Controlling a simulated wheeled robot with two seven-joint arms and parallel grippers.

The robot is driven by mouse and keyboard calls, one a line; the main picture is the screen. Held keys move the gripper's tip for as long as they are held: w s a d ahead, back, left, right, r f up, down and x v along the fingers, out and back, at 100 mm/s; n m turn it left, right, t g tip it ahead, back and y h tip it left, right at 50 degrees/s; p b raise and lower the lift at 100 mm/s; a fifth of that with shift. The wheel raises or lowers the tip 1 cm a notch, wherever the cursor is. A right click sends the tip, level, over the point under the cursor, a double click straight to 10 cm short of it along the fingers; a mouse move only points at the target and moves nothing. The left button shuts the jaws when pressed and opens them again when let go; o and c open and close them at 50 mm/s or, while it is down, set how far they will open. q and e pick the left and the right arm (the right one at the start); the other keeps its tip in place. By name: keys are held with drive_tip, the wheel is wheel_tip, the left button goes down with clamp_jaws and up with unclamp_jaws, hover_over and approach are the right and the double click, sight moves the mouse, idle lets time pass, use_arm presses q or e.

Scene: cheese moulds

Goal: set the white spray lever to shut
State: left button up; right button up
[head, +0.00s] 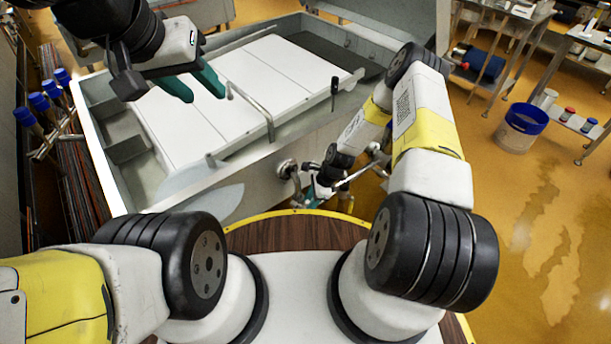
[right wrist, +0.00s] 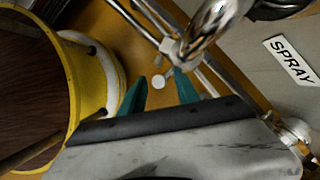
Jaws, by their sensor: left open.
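The SPRAY label (right wrist: 290,60) is on the pale vat wall at the right of the right wrist view. A shiny metal pipe or valve part (right wrist: 212,25) is left of it. A small white round end (right wrist: 158,81), which looks like the white spray lever's tip, shows between the fingertips of my right gripper (right wrist: 160,88). The fingers are apart; I cannot tell whether either touches it. The lever's angle is unclear. In the head view my right gripper (head: 311,196) is low beside the vat's front wall, partly hidden by my arm. My left gripper (head: 201,92) is open and empty above the vat.
The vat (head: 265,175) holds white moulds or boards (head: 270,75). Thin metal rails (right wrist: 215,75) run close to my right fingers. My round yellow-rimmed base is near them. A blue-rimmed bucket (head: 522,128) stands on the open floor at right.

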drive_tip(key=shift+x, duration=0.85)
clamp_jaws()
idle(0.8)
